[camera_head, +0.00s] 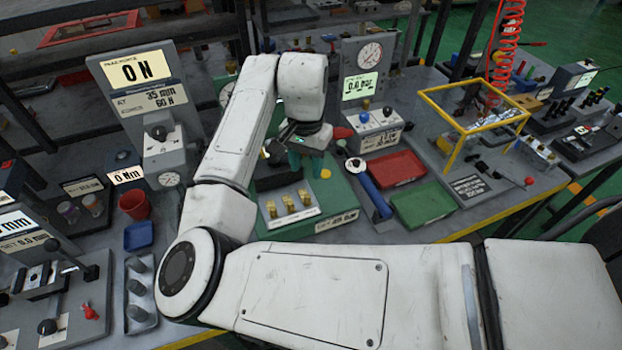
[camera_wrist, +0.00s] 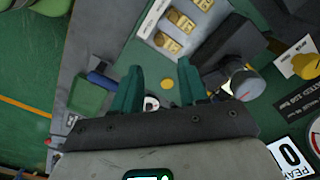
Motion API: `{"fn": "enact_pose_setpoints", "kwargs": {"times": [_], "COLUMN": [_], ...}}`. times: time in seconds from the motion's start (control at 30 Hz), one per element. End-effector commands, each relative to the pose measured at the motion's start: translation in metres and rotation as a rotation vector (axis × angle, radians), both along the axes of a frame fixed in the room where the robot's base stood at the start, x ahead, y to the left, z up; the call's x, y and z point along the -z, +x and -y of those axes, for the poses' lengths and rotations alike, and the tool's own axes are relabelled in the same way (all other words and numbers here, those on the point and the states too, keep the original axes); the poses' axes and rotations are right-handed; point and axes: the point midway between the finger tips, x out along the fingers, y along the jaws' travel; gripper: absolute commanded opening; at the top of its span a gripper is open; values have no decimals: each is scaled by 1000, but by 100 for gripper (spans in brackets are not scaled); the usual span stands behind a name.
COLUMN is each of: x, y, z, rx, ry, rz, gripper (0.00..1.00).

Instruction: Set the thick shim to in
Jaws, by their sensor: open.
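I cannot pick out the thick shim for certain; no readable label names it. My gripper (camera_head: 305,162) hangs over the back of a green block station (camera_head: 343,200) in the head view. In the wrist view my gripper (camera_wrist: 160,66) has its two green fingers apart, with nothing visible between the tips. Several brass pieces sit in a row on a pale labelled plate (camera_head: 307,211). They also show beyond the fingers in the wrist view. A yellow knob (camera_wrist: 166,84) shows between the fingers.
A red tray (camera_head: 397,168) and a green tray (camera_head: 423,205) lie to the right, with a blue-handled tool (camera_head: 368,190) beside them. A yellow frame (camera_head: 447,165) stands farther right. A gauge panel (camera_head: 367,70) rises behind. A red cup (camera_head: 134,204) is at left.

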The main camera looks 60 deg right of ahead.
Motion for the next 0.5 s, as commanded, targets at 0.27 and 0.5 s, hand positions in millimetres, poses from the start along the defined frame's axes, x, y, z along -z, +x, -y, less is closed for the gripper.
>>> {"fn": "enact_pose_setpoints", "kwargs": {"times": [0.27, 0.5], "x": [42, 82], "y": [-1, -1], "z": [0, 0], "rx": [0, 1], "ry": [0, 1], "rz": [-4, -2], "gripper": [43, 43]}}
